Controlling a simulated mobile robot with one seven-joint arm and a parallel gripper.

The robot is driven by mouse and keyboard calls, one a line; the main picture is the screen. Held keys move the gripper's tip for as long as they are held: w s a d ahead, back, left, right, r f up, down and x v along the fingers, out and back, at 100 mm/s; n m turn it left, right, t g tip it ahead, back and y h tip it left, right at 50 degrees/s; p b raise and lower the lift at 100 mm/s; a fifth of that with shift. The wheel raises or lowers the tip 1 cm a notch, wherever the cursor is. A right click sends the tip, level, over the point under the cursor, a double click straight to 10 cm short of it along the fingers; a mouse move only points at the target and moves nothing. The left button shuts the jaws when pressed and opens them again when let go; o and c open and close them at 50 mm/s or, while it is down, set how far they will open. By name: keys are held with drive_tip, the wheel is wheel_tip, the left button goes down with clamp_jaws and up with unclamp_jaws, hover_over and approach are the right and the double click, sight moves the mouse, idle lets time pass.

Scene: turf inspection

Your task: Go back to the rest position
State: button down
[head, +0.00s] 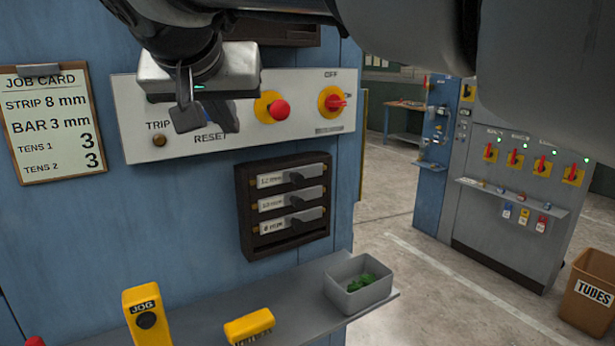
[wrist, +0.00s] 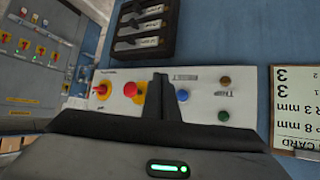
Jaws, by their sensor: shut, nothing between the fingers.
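My gripper (head: 205,117) is in front of the white control panel (head: 190,150) in the head view, covering part of it near the RESET label. In the wrist view its fingers (wrist: 160,88) are together with nothing between them, pointing at the panel. Whether the fingertips touch the panel I cannot tell. The panel carries a red push button (head: 280,110) on a yellow ring and a red rotary switch (head: 336,103) under an OFF label. The wrist view also shows a blue button (wrist: 182,95), a brown button (wrist: 224,82) and a green button (wrist: 224,116).
A job card (head: 52,122) hangs left of the panel. A dark rack (head: 243,215) with labelled slots is below. A grey shelf (head: 205,315) holds a yellow JOG box (head: 147,317), a yellow block (head: 249,326) and a grey bin (head: 358,297) with green pieces. Open floor lies to the right.

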drive_tip(key=s+d+f+g+h+p, duration=0.1)
drive_tip(key=s+d+f, duration=0.25)
drive_tip(key=d, duration=0.45)
drive_tip(key=s+d+f+g+p, duration=0.2)
drive_tip(key=d+f, duration=0.3)
drive_tip(key=d, duration=0.3)
drive_tip(key=s+d+f+g+y+p, duration=0.1)
drive_tip(key=s+d+f+g, duration=0.1)
drive_tip(key=s+d+f, duration=0.8)
wheel_tip(320, 180, down, 3)
drive_tip(key=shift+s+f+p, duration=0.15)
drive_tip(key=shift+s+p, duration=0.15)
drive_tip(key=shift+s, duration=0.8)
